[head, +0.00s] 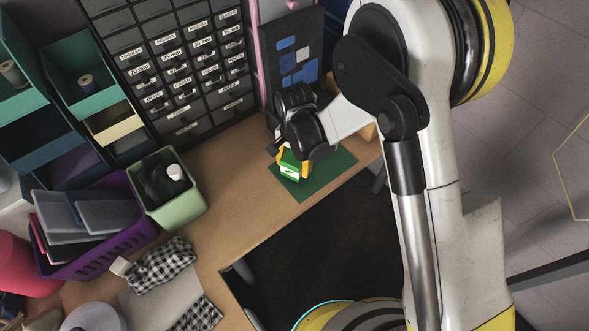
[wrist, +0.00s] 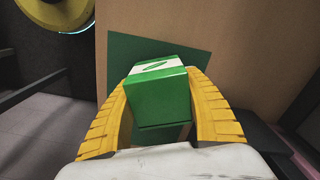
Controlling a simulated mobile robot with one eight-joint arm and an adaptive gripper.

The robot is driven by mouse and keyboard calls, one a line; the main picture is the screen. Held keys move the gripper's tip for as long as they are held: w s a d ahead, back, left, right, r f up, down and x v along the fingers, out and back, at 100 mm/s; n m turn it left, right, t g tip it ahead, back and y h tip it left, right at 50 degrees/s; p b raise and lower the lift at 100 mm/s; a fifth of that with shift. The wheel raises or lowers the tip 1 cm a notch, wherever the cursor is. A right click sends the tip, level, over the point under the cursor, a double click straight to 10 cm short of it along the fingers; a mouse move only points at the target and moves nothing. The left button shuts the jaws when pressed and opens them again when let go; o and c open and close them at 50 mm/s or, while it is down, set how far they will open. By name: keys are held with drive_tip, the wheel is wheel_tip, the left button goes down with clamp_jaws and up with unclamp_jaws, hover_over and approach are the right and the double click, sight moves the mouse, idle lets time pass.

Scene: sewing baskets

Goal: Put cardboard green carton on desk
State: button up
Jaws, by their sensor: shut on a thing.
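The green carton (wrist: 158,96) has a white panel with a green leaf mark on its top. My gripper (wrist: 160,108) has its yellow fingers on both sides of the carton and is shut on it. In the head view the carton (head: 289,170) shows below my gripper (head: 291,163), over a dark green mat (head: 323,174). The mat lies on the wooden desk (head: 240,177) near its front edge. I cannot tell whether the carton touches the mat or is held just above it.
A dark drawer cabinet (head: 178,72) stands behind the desk. A light green bin (head: 180,208) and a purple basket (head: 110,245) stand to the left. Checkered cloth (head: 160,265) lies at the lower left. Bare desk shows between the green bin and the mat.

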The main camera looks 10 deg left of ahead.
drive_tip(key=shift+f, duration=0.75)
drive_tip(key=shift+f, duration=0.15)
drive_tip(key=o, duration=1.2)
wheel_tip(320, 180, up, 12)
drive_tip(key=p, duration=0.4)
drive_tip(key=shift+r+p, duration=0.2)
drive_tip(key=shift+p, duration=0.2)
drive_tip(key=shift+d+r, duration=0.1)
